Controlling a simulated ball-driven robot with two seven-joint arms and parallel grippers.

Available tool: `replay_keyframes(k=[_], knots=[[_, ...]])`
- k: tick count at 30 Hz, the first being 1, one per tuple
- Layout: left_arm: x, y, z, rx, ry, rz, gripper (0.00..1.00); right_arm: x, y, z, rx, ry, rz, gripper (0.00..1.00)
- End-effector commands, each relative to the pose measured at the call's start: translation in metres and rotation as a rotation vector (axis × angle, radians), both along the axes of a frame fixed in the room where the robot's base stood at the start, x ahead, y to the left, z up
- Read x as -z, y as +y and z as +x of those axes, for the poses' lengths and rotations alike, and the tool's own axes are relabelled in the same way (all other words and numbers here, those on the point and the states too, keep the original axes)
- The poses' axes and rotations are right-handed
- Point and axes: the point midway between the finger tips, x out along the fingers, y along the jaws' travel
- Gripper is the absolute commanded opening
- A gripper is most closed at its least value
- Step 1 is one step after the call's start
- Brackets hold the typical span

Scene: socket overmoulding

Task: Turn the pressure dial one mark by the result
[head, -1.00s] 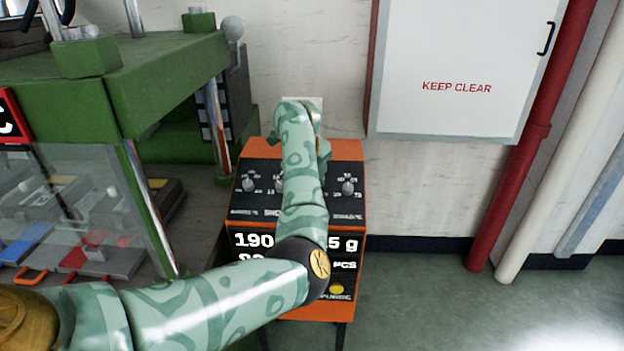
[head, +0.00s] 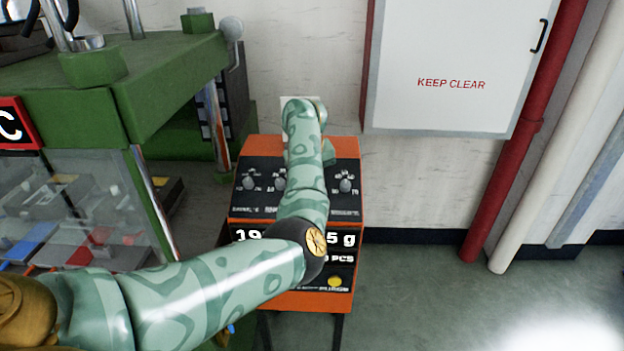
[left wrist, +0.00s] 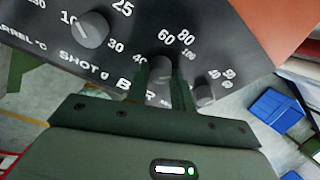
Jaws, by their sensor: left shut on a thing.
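The pressure dial (left wrist: 159,70) is a grey knob above the partly covered word BAR, with marks 40, 60, 80 and 100 around it. My left gripper (left wrist: 161,78) has its two dark green fingers on either side of this knob and is shut on it. The exact pointer position is hard to read between the fingers. In the head view, my left arm crosses in front of the orange control box (head: 345,148) and hides the pressure dial and the fingertips. My right gripper is in no view.
The shot dial (left wrist: 93,29) and another small dial (left wrist: 204,95) flank the held knob. Below the panel is a partly covered readout (head: 340,239) and a yellow purge button (head: 334,282). A green machine (head: 165,75) stands left. A red pipe (head: 505,165) runs down the right wall.

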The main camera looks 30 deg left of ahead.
Motion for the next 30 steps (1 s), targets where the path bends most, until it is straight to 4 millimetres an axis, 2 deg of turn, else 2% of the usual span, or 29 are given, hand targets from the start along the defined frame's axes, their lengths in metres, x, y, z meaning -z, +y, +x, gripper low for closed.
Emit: replay_keyframes(k=[7, 8, 9, 10, 20, 23, 30], knots=[[0.001, 0.0, 0.0, 0.0, 0.001, 0.001, 0.01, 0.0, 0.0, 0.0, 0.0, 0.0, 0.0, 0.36], [0.001, 0.0, 0.0, 0.0, 0.001, 0.001, 0.3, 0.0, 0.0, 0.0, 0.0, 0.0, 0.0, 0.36], [0.001, 0.0, 0.0, -0.001, 0.001, 0.0, 0.41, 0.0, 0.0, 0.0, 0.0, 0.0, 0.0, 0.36], [0.001, 0.0, 0.0, -0.001, 0.001, 0.0, 0.46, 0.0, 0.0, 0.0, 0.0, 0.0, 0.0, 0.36], [-0.004, 0.0, -0.001, -0.001, -0.001, 0.0, 0.46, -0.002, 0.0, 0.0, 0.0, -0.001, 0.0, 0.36], [-0.018, -0.001, -0.004, 0.0, -0.004, -0.001, 0.46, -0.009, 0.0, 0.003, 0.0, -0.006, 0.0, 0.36], [-0.081, -0.005, -0.019, -0.002, -0.007, 0.001, 0.46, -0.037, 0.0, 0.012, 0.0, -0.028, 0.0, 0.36]])
